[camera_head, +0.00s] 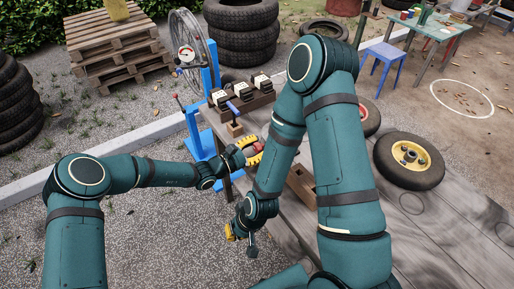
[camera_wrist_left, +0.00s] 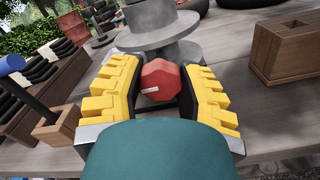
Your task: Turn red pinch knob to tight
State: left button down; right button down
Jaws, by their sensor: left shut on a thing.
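The red pinch knob (camera_wrist_left: 163,80) shows in the left wrist view as a faceted red knob with a small white mark on its face. It sits in front of a grey round metal body (camera_wrist_left: 158,38). My left gripper (camera_wrist_left: 160,92) has its yellow ridged fingers on both sides of the knob and is shut on it. In the head view my left gripper (camera_head: 250,153) is at the bench edge, and the knob is mostly hidden there. My right gripper (camera_head: 236,231) hangs low in front of the bench, away from the knob; its fingers are too small to judge.
A wooden block with dark fittings (camera_head: 243,93) stands on the bench (camera_head: 455,235) beyond my left gripper. A blue stand (camera_head: 194,125) with a wheel and gauge is behind. A loose tyre with yellow hub (camera_head: 408,160) lies at right. My right arm crosses the bench.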

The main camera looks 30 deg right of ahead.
pick_arm(q)
jog(key=shift+f, duration=0.15)
dwell(0.4)
jog(key=c, duration=0.5)
grip_release()
jog(key=a, duration=0.4)
jog(key=s+a, duration=0.1)
jog(key=a, duration=0.7)
jog(key=shift+s, duration=0.3)
jog(key=shift+s, duration=0.1)
